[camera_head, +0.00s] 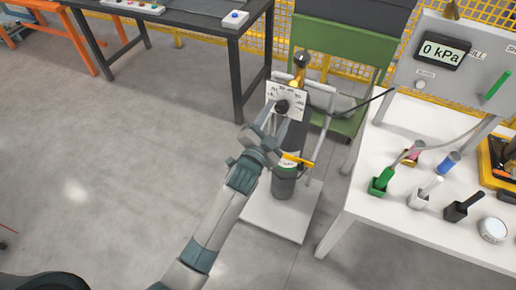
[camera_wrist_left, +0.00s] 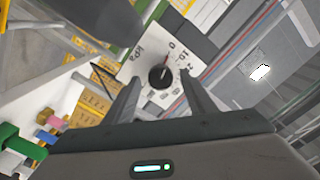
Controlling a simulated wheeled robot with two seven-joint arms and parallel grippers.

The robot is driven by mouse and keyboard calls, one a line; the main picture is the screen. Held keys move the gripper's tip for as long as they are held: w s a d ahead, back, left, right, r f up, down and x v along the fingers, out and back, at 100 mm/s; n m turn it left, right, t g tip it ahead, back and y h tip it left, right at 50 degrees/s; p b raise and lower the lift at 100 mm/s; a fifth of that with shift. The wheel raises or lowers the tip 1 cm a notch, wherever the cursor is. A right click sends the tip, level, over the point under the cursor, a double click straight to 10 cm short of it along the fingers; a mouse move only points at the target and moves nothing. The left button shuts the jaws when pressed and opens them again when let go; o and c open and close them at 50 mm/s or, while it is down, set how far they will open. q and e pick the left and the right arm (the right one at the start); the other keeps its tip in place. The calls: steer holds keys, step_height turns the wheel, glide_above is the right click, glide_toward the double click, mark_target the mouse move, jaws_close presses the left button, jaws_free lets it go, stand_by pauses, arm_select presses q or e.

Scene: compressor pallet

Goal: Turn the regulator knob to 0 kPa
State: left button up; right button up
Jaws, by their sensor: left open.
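The black regulator knob (camera_head: 282,106) sits on a white dial plate (camera_head: 295,102) on the gas cylinder (camera_head: 285,185). The wrist view shows the round knob (camera_wrist_left: 160,78) with printed numbers around it; its pointer direction is too small to be sure of. The display (camera_head: 443,51) on the grey panel reads 0 kPa. My left gripper (camera_head: 275,118) is open at the dial. In the wrist view its fingers reach toward either side of the knob; whether they touch it cannot be told. My right gripper is not in view.
The cylinder stands on a white trolley (camera_head: 258,217). A white table (camera_head: 375,222) at right holds green, white and black holders and a yellow device. A green cart (camera_head: 342,75) is behind, a dark table (camera_head: 190,20) at back left. The floor at left is clear.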

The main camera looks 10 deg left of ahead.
arm_select(q)
steer(key=b+v, duration=0.3)
steer(key=v, duration=1.2)
steer(key=shift+s+b, duration=0.15)
steer(key=shift+b, duration=0.15)
